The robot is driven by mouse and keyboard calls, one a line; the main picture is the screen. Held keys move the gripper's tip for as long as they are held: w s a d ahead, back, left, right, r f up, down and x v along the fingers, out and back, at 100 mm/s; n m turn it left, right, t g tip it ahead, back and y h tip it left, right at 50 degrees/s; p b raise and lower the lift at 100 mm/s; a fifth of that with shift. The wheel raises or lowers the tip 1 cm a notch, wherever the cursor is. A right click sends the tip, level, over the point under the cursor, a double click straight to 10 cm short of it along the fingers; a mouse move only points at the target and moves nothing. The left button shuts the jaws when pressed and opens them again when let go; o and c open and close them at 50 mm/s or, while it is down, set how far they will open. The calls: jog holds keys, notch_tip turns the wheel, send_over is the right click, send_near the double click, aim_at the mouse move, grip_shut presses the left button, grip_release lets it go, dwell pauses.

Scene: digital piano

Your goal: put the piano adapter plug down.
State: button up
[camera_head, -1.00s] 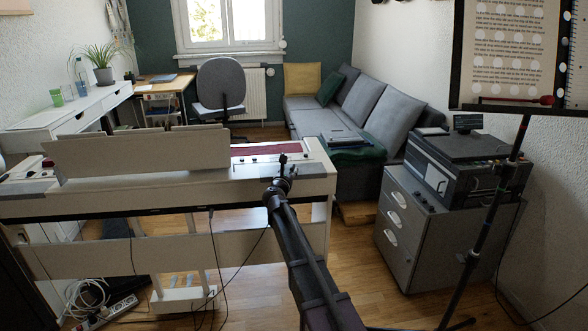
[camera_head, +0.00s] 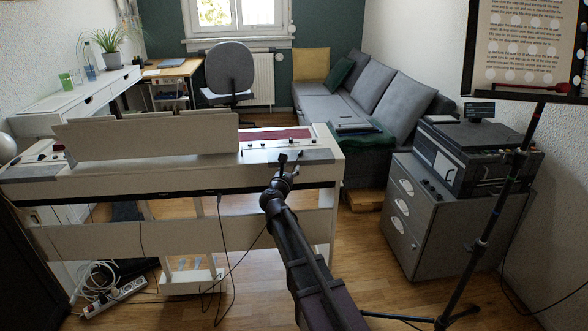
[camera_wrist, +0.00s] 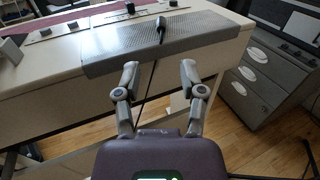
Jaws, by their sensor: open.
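The piano adapter plug (camera_wrist: 161,28) is a small black piece resting on the grey perforated panel at the end of the piano top in the wrist view. Its thin dark cable (camera_wrist: 149,82) runs over the piano's edge and hangs down between my fingers. My gripper (camera_wrist: 160,70) is open and empty, with its two fingers spread on the near side of the plug and apart from it. In the head view my gripper (camera_head: 290,157) is in front of the right end of the white digital piano (camera_head: 170,182). I cannot make the plug out clearly there.
A grey drawer cabinet (camera_head: 410,208) with a black printer (camera_head: 465,155) stands right of the piano. A black stand (camera_head: 495,205) is nearer on the right. A power strip (camera_head: 115,297) and loose cables lie on the floor at left. Wooden floor is free between piano and cabinet.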

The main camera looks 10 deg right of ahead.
dwell(0.5)
jog(key=s+d+f+m+g+h, duration=0.1)
jog(key=s+d+f+m+g, duration=0.9)
jog(key=s+m, duration=0.55)
jog(key=s+a+f+m+g+y, duration=0.1)
jog(key=s+f+m+g+y, duration=0.2)
jog(key=s+m, duration=0.5)
jog(key=s+a+f+m+g+y, duration=0.2)
jog(key=s+f+m+g+y, duration=0.1)
jog(key=s+m, duration=0.5)
jog(key=s+f+y, duration=0.1)
jog(key=s+f, duration=0.1)
jog(key=s, duration=0.1)
jog(key=shift+f+g+y, duration=0.3)
jog(key=shift+y, duration=0.1)
jog(key=shift+w, duration=0.15)
